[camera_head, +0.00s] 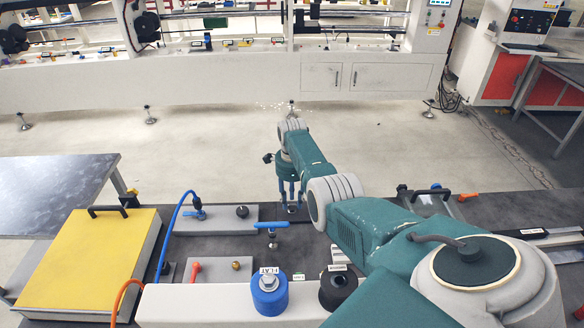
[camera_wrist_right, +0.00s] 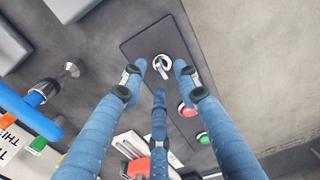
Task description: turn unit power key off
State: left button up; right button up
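The power key (camera_wrist_right: 163,72) is a small silver key in a round, pale-rimmed switch. It sits on a dark grey control plate (camera_wrist_right: 138,45) in the right wrist view. My right gripper (camera_wrist_right: 159,80) has blue fingers with dark joints, spread apart around the key. The fingertips look clear of the key, though exact contact is hard to judge. In the head view my right gripper (camera_head: 290,192) points down at the bench's far edge and hides the key. My left gripper is not in view.
A red button (camera_wrist_right: 187,109) and a green button (camera_wrist_right: 203,138) are on the same plate, close to the fingers. In the head view, a blue-handled lever (camera_head: 271,227) stands nearer on the bench. A yellow-topped box (camera_head: 90,250) is at left.

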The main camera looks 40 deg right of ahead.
aim_at(292, 205)
notch_tip(292, 205, up, 10)
dwell(0.3)
dwell(0.4)
